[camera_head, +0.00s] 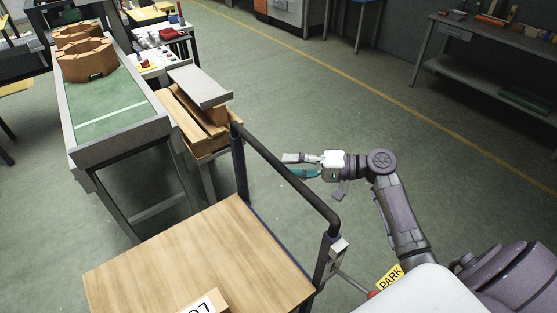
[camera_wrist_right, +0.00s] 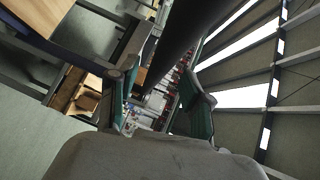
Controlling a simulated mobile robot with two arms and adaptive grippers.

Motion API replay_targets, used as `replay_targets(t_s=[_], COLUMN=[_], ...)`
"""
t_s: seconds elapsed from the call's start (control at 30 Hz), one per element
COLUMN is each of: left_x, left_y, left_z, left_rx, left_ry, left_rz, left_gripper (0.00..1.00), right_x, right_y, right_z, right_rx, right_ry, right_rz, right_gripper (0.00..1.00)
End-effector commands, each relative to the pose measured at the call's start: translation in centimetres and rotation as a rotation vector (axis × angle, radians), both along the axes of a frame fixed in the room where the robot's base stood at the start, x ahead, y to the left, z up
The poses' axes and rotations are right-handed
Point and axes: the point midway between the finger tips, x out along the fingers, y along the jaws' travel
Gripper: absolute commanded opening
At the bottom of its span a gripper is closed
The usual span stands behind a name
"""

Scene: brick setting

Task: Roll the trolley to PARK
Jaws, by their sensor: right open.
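The trolley has a pale wooden deck (camera_head: 190,255) and a dark push handle (camera_head: 285,178) on posts at its right side. My right gripper (camera_head: 287,166) is open, and its fingers point left at the handle. In the right wrist view the dark bar (camera_wrist_right: 192,38) runs down between the two open fingers (camera_wrist_right: 158,98); I cannot tell whether either finger touches it. A yellow PARK sign (camera_head: 391,277) shows at the lower right, partly hidden by a white part in front. My left gripper is not in view.
A box with a numbered label (camera_head: 203,303) sits on the deck, cut off below. A green-topped conveyor table (camera_head: 110,105) and a wooden crate (camera_head: 190,125) stand close behind the trolley. A workbench (camera_head: 490,40) stands at the far right. Open green floor lies between.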

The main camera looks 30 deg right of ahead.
Motion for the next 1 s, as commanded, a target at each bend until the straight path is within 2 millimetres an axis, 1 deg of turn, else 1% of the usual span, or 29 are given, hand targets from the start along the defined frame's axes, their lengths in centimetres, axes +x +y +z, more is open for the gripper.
replay_targets(t_s=[0.03,0.1,0.23,0.4,0.6,0.63,0.67,0.9,0.93,1.0], left_x=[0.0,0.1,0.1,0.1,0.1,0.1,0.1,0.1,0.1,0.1], left_y=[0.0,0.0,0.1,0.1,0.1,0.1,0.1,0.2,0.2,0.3], left_z=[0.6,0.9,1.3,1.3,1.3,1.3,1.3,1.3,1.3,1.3], left_rx=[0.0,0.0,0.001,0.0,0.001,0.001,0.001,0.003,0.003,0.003], left_ry=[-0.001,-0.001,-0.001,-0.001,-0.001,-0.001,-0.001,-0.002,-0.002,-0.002], left_rz=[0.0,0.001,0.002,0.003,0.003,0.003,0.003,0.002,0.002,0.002], left_gripper=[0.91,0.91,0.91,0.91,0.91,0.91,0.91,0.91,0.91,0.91], right_x=[0.6,1.2,2.0,2.3,2.3,2.3,2.3,2.3,2.3,2.3], right_y=[0.8,1.6,2.5,3.0,3.0,3.0,3.0,3.0,3.0,3.0], right_z=[0.2,0.0,-0.3,-0.6,-0.6,-0.6,-0.6,-0.6,-0.6,-0.6], right_rx=[0.002,0.002,0.001,-0.001,-0.002,-0.002,-0.002,-0.002,-0.002,-0.002], right_ry=[0.0,0.0,0.001,0.0,0.0,0.0,0.0,0.001,0.001,0.001], right_rz=[0.0,0.0,-0.001,-0.001,-0.001,-0.001,-0.001,-0.001,-0.001,-0.001], right_gripper=[0.49,0.49,0.49,0.49,0.49,0.48,0.43,0.03,0.0,0.0])
